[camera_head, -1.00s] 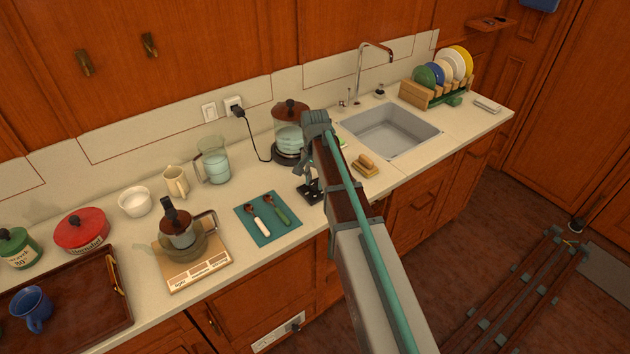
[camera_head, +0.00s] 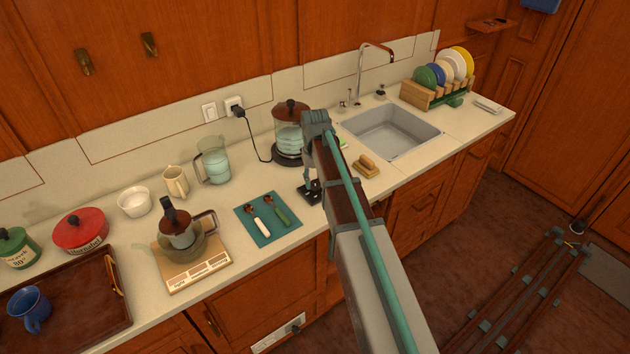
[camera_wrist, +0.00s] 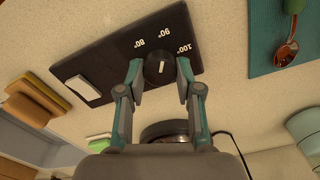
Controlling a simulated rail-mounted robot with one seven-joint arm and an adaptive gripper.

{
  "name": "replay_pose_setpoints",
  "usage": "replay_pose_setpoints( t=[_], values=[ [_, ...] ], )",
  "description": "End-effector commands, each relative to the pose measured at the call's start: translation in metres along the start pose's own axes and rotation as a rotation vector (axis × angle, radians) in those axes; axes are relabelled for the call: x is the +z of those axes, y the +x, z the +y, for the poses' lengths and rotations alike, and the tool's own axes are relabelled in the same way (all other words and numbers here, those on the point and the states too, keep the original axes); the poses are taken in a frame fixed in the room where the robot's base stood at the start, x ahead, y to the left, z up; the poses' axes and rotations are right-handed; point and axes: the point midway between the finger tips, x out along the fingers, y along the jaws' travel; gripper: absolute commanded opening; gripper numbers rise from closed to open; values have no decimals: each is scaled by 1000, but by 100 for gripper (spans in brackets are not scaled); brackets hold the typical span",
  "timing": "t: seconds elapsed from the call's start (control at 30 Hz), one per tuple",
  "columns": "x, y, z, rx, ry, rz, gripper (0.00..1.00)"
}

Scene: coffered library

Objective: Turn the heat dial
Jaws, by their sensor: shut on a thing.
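The heat dial (camera_wrist: 159,72) is a round black knob with a white line, on a dark control plate (camera_wrist: 100,65) marked 80°, 90° and 100°. In the wrist view the line lies roughly toward the 90° side; its exact setting is hard to tell. My gripper (camera_wrist: 160,75) is shut on the dial, one finger on each side. In the head view my gripper (camera_head: 311,186) is over the plate (camera_head: 303,194), and the dial is hidden by it. A white rectangular switch (camera_wrist: 83,87) is on the same plate.
A glass kettle (camera_head: 288,130) on a dark base stands behind, its cord running to a wall socket. A teal mat (camera_head: 252,231) with two spoons lies left of the plate.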

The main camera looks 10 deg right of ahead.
Motion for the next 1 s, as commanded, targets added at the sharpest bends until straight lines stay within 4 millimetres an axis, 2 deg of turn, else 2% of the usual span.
replay_pose_setpoints(
  t=[0.57, 0.6, 0.73, 1.0],
  values=[
    [-1, -1, 0, 0, -37, 1, 0],
    [-1, -1, 0, 0, -37, 2, 38],
    [-1, -1, 0, 0, -37, 1, 59],
    [0, 0, 0, 0, -37, 1, 60]
  ],
)
